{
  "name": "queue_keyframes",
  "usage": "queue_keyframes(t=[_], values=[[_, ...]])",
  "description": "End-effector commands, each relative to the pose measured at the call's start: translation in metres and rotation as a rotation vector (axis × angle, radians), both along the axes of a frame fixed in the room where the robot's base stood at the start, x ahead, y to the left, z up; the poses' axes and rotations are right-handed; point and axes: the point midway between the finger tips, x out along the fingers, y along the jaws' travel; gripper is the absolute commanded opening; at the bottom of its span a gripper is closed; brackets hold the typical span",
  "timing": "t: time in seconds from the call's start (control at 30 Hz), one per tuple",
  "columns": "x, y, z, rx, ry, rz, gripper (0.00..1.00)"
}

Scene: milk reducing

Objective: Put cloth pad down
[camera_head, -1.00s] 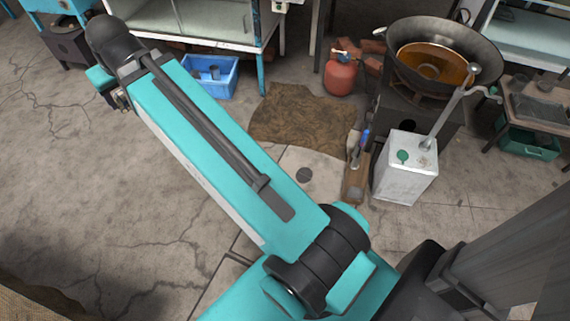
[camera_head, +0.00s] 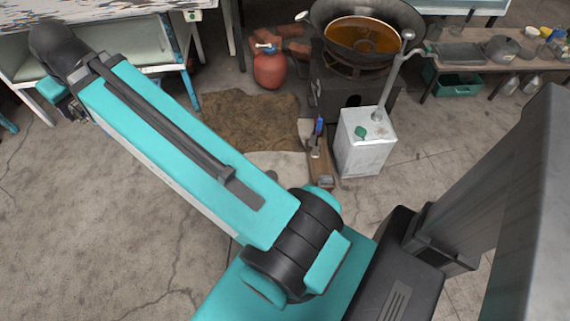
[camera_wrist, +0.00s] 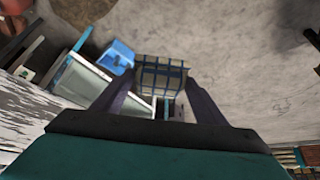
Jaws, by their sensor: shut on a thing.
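In the wrist view, the cloth pad (camera_wrist: 160,77) is a pale beige piece with dark blue checked lines. My gripper (camera_wrist: 158,88) is shut on it, with one finger at each side of the pad. The pad is held in the air, with the concrete floor and a blue-framed cabinet visible beyond it. In the head view, my arm reaches to the upper left, and the fingers and the pad cannot be made out there.
A wok of brown liquid (camera_head: 361,36) stands on a dark stove. A white metal can (camera_head: 365,150), a red gas cylinder (camera_head: 270,70) and a brown mat (camera_head: 248,120) are on the floor. A painted cabinet (camera_head: 150,50) is at upper left; a side table (camera_head: 470,62) is at right.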

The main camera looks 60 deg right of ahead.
Motion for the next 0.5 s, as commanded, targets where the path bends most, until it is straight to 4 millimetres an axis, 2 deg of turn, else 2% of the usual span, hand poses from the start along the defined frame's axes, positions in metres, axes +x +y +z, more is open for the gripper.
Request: queue_keyframes(t=[0.3,0.5], values=[[0.001,0.007,-0.002,0.000,0.000,0.006,0.48],[0.006,-0.010,-0.026,0.000,0.002,-0.062,0.48]])
